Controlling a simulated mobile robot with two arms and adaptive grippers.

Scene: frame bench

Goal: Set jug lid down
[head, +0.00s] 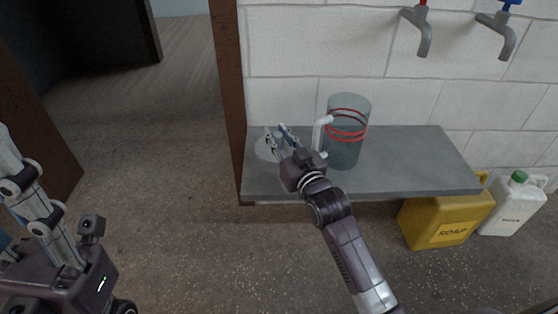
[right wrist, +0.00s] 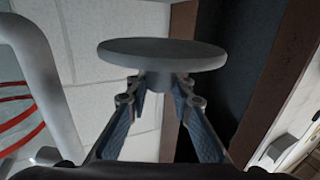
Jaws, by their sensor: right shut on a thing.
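The jug lid (right wrist: 162,54) is a grey round disc with a short knob. My right gripper (right wrist: 165,88) is shut on the knob, seen in the right wrist view. In the head view the lid (head: 264,150) shows as a pale disc beside the right fingertips (head: 281,136), at the left end of the grey shelf (head: 405,165). I cannot tell whether it touches the shelf. The clear jug (head: 347,152), with red bands and a pale handle, stands upright on the shelf, right of my right gripper.
Two taps (head: 422,35) (head: 503,38) stick out from the white block wall above the shelf. A yellow soap can (head: 440,222) and a white can with a green cap (head: 512,205) stand on the floor at right. The shelf right of the jug is clear.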

